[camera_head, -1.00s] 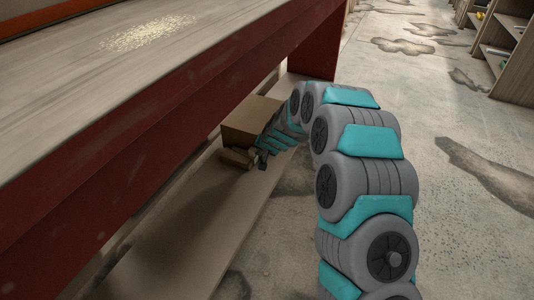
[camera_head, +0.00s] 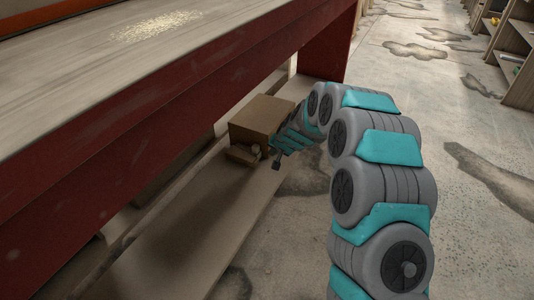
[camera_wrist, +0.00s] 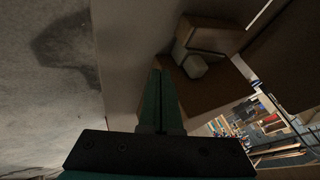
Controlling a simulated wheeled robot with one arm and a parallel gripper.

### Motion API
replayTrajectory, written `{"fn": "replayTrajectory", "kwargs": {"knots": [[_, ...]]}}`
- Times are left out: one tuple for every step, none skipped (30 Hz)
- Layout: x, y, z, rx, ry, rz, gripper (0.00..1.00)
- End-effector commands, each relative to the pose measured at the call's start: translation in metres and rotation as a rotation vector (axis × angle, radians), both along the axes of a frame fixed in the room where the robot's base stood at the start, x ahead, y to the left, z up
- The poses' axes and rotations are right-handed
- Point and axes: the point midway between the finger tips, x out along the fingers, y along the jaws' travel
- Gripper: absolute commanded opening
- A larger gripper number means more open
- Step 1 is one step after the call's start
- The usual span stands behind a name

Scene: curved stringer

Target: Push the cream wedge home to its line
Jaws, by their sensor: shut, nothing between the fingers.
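The cream wedge (camera_head: 256,149) is a small pale piece low under the bench, against the end of a tan wooden block (camera_head: 241,155) and in front of a brown box (camera_head: 260,118). In the wrist view the cream wedge (camera_wrist: 194,66) sits between the tan block (camera_wrist: 212,37) and a brown face (camera_wrist: 210,92). A thin dark edge runs beside it; I cannot tell whether this is its line. My gripper (camera_head: 277,163) is just right of the wedge, apart from it. In the wrist view its fingers (camera_wrist: 157,76) are shut and empty.
The block and box stand on a long low board (camera_head: 190,235) under the red-sided bench (camera_head: 190,110). The bench overhangs on the left. Open stained concrete floor (camera_head: 430,70) lies to the right, with shelves (camera_head: 515,75) at the far right.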

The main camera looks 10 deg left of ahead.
Motion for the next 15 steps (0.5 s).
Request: {"fn": "replayTrajectory", "kwargs": {"knots": [[-0.004,-0.002,0.012,0.000,-0.003,0.002,0.00],[-0.007,-0.004,0.016,0.000,-0.003,0.002,0.00],[-0.010,-0.006,0.022,0.000,-0.004,0.001,0.00],[-0.013,-0.007,0.027,0.001,-0.004,0.002,0.00],[-0.016,-0.009,0.031,0.001,-0.004,0.002,0.00],[-0.020,-0.012,0.036,0.000,-0.003,0.002,0.00],[-0.023,-0.013,0.039,0.000,-0.001,0.002,0.00],[-0.025,-0.015,0.042,-0.001,-0.001,0.002,0.00],[-0.028,-0.017,0.047,-0.001,-0.001,0.002,0.00],[-0.031,-0.018,0.051,0.000,-0.002,0.002,0.00],[-0.032,-0.019,0.055,0.000,-0.003,0.001,0.00],[-0.035,-0.021,0.059,0.000,-0.004,0.001,0.00],[-0.037,-0.022,0.062,0.000,-0.004,0.001,0.00],[-0.038,-0.023,0.065,0.000,-0.003,0.002,0.00],[-0.040,-0.024,0.067,0.000,-0.002,0.000,0.00]]}}
